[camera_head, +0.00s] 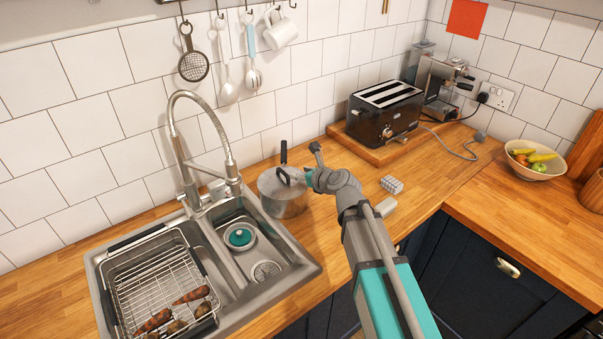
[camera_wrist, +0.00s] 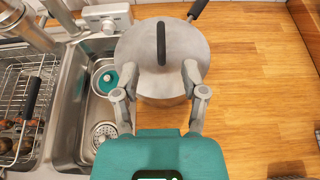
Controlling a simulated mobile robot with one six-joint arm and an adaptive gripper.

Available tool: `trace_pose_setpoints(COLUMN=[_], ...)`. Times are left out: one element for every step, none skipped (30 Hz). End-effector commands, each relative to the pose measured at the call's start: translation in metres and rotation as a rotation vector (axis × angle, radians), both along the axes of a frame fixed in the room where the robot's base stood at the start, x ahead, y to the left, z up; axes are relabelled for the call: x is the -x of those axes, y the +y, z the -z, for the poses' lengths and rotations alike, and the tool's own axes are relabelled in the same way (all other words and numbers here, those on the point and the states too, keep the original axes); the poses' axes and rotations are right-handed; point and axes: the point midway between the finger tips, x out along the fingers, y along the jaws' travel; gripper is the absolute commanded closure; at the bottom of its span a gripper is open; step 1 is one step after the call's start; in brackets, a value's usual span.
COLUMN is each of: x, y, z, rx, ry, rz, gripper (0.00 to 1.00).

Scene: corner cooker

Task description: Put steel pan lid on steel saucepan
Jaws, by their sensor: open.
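The steel saucepan (camera_head: 284,209) stands on the wooden counter just right of the sink, its dark handle (camera_wrist: 197,9) pointing to the back. The steel lid (camera_head: 270,184) lies over the top of the pan, with its black handle (camera_wrist: 161,43) standing up. In the wrist view the lid (camera_wrist: 143,60) covers the pan's opening and looks about level; whether it is fully seated I cannot tell. My gripper (camera_wrist: 158,74) is open and empty, its fingers apart at the near edge of the lid. In the head view my gripper (camera_head: 303,178) partly hides the lid's right side.
The sink (camera_head: 305,272) with its tall tap (camera_head: 184,165) is close on the left, holding a wire dish rack (camera_head: 150,265). A toaster (camera_head: 384,112) stands on a board behind right. A small light block (camera_head: 391,184) lies on the counter right of my gripper.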

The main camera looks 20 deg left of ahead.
Motion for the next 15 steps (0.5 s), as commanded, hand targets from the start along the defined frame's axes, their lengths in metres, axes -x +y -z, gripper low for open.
trace_pose_setpoints(x=[-0.0001, -0.0001, -0.0001, -0.0001, -0.0001, -0.0001, -0.0001, -0.0001, 0.0000, 0.0000, 0.0001, 0.0002, 0.0004, 0.0006, 0.0011], y=[0.0001, 0.0001, 0.0001, 0.0001, 0.0001, 0.0001, 0.0001, 0.0001, 0.0002, 0.0000, -0.0003, -0.0009, -0.0016, -0.0029, -0.0050], z=[0.0000, -0.0001, -0.0001, -0.0001, -0.0001, -0.0001, -0.0001, -0.0001, -0.0001, 0.0000, 0.0001, 0.0004, 0.0008, 0.0014, 0.0024], rx=[0.000, 0.000, 0.000, 0.000, 0.000, 0.000, 0.000, 0.000, 0.000, 0.001, 0.002, 0.006, 0.012, 0.019, 0.033], ry=[0.000, 0.000, 0.000, 0.000, 0.000, 0.000, 0.000, 0.000, 0.000, -0.001, -0.001, -0.003, -0.007, -0.012, -0.020], rz=[0.000, 0.000, 0.000, 0.000, 0.000, 0.000, 0.000, 0.000, 0.000, 0.000, -0.001, -0.003, -0.005, -0.009, -0.016], gripper=[0.44, 0.44, 0.44, 0.44, 0.44, 0.44, 0.44, 0.44, 0.44, 0.44, 0.44, 0.44, 0.44, 0.44, 0.44])
